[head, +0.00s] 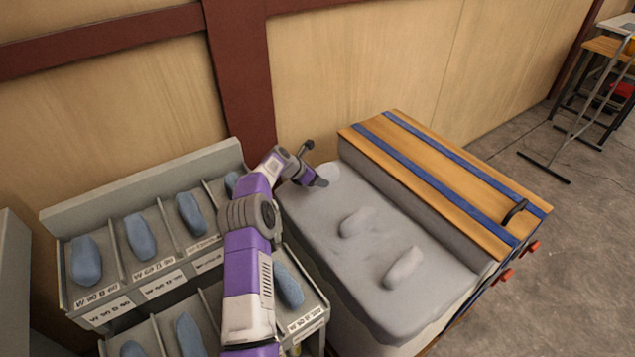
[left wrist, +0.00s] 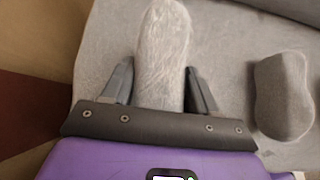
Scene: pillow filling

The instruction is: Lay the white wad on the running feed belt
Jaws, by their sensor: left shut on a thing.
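A pale white wad (left wrist: 163,60) lies lengthwise between the two fingers of my left gripper (left wrist: 160,88), which is shut on it. In the head view the left gripper (head: 314,172) is at the far left end of the grey feed belt (head: 330,215). A small part of the held wad (head: 329,172) shows just beyond the gripper. The wad is over the belt surface; I cannot tell whether it touches it. Two other pale wads (head: 355,222) and (head: 404,267) lie apart along the belt. My right gripper is not in view.
A grey rack (head: 150,180) with labelled compartments holding several blue-grey wads stands left of the belt. A wooden cover with blue stripes (head: 440,170) runs along the belt's right side. A wall is behind. The belt between the held wad and the nearest lying wad is bare.

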